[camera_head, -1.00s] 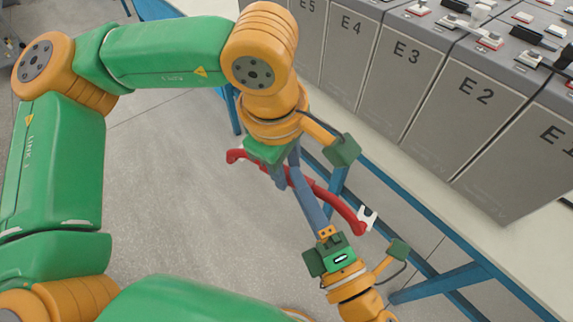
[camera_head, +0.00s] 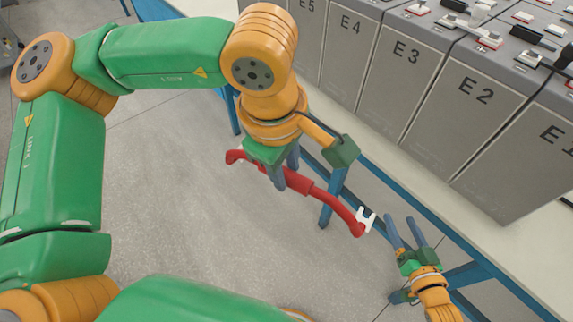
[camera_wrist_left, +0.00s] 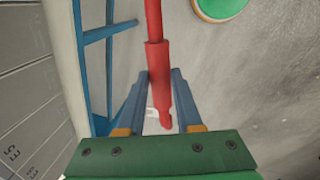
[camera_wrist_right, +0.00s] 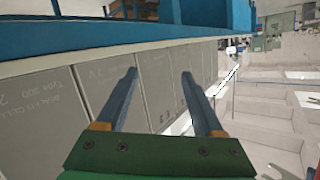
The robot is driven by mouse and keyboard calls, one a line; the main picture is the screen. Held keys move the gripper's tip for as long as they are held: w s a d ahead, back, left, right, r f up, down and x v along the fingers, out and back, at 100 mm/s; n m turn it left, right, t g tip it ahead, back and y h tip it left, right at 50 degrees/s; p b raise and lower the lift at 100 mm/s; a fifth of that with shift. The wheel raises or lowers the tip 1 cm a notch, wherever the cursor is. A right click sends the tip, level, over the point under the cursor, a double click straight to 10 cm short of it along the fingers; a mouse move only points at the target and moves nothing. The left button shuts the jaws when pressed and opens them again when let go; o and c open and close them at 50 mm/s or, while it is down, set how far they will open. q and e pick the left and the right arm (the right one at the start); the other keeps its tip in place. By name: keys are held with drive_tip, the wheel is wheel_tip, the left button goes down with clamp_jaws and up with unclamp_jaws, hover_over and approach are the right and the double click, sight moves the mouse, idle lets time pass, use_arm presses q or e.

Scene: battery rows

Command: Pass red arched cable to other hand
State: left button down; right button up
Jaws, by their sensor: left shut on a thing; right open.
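The red arched cable (camera_head: 332,199) is held in the air above the floor, beside the bench. My left gripper (camera_head: 286,172) is shut on its middle part. In the left wrist view the cable (camera_wrist_left: 153,22) passes between the two blue fingers (camera_wrist_left: 160,82). A pale forked end (camera_head: 366,220) shows at the cable's right end. My right gripper (camera_head: 401,221) is open and empty, to the right of that end and apart from it. In the right wrist view its fingers (camera_wrist_right: 159,74) are spread with nothing between them.
Grey battery cases (camera_head: 405,72) stand in a row on a pale bench (camera_head: 440,185) with a blue frame (camera_head: 333,197). The bench is close behind the cable and right gripper. The floor (camera_head: 190,215) on the left is clear.

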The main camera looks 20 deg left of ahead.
drive_tip(key=s+d+f+g+h, duration=0.1)
drive_tip(key=s+f+g, duration=0.15)
drive_tip(key=f, duration=0.35)
drive_tip(key=s+d+f+g+h, duration=0.1)
drive_tip(key=s+d+f+h, duration=0.15)
drive_tip(key=f, duration=0.35)
drive_tip(key=s+a+f+n+g, duration=0.1)
drive_tip(key=s+f+g, duration=0.4)
drive_tip(key=s, duration=0.8)
drive_tip(key=s+a+f+g, duration=0.3)
drive_tip(key=s+f+g, duration=0.2)
drive_tip(key=s+f, duration=0.5)
drive_tip(key=s+h, duration=0.1)
drive_tip(key=s, duration=0.1)
drive_tip(key=shift+s+n, duration=0.4)
